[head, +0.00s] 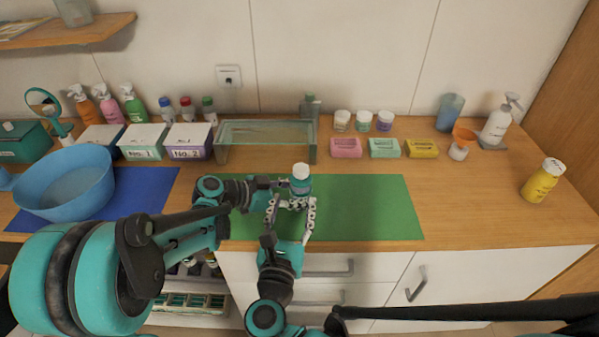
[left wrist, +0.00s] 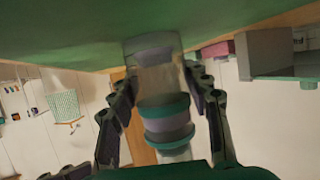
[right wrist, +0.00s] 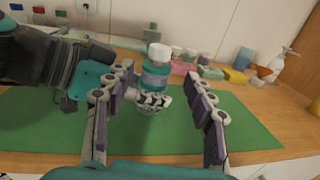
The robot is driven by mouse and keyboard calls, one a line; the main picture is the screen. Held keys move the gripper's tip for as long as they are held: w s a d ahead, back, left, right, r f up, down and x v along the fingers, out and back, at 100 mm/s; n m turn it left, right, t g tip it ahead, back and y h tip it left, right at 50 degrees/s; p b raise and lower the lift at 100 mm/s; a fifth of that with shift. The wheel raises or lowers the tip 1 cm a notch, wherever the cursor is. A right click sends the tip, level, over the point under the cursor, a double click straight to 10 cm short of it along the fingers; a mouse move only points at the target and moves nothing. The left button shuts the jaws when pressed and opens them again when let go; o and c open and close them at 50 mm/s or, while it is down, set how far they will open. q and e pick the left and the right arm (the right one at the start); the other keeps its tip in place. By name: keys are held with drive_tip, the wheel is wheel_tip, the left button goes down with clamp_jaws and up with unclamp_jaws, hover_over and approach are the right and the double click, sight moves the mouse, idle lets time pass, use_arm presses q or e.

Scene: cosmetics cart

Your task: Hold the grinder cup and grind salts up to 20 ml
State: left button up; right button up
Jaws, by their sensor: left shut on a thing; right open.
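The grinder cup (head: 300,186) has a white top, a teal band and a clear body. It stands upright at the green mat (head: 365,208); I cannot tell whether its base touches the mat. My left gripper (head: 285,203) is shut around the lower part of the cup. In the left wrist view, the cup (left wrist: 165,105) sits between both fingers and appears inverted. My right gripper (right wrist: 158,75) is open and empty, its fingers pointing toward the cup from the front. The cup (right wrist: 155,72) shows beyond its fingertips, nearer the left finger. No salt level can be read.
A glass stand (head: 265,131) is behind the mat. Soap boxes (head: 384,147) and small jars (head: 363,120) stand behind right. A blue basin (head: 65,183) is at left. A yellow bottle (head: 543,180) and a white pump bottle (head: 499,122) are at right. The mat's right half is clear.

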sight(300, 176)
drive_tip(key=shift+r, duration=0.15)
drive_tip(key=w, duration=0.4)
drive_tip(key=w+d, duration=0.1)
drive_tip(key=w, duration=0.6)
drive_tip(key=shift+w+d, duration=0.35)
drive_tip(key=shift+d, duration=0.05)
drive_tip(key=c, duration=1.2)
